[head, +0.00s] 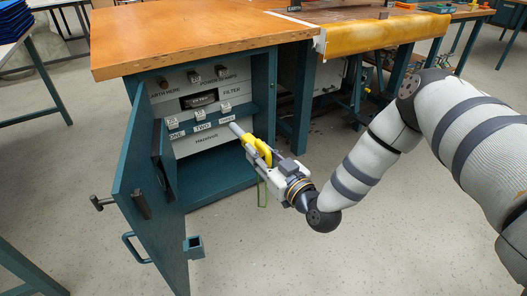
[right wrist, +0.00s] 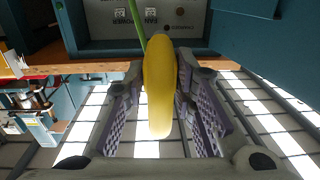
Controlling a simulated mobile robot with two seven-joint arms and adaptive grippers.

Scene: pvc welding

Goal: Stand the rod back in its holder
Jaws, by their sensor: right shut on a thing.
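The rod has a yellow handle (head: 263,151) and what looks like a pale grey tip (head: 236,129), pointing up and left into the open cabinet. My right gripper (head: 258,156) is shut on the yellow handle in front of the cabinet. In the right wrist view the yellow handle (right wrist: 159,85) lies between the two fingers, with a thin green line (right wrist: 140,30) beyond it. A green cord (head: 258,188) hangs below the gripper. A small square blue socket (head: 193,247), apparently the holder, sits at the low edge of the open door, apart from the rod. My left gripper is out of view.
The blue cabinet door (head: 146,210) stands open at the left, with a handle sticking out. The cabinet's labelled grey panel (head: 205,105) is behind the rod. A wooden table top (head: 200,35) overhangs above. The floor (head: 300,255) in front is clear.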

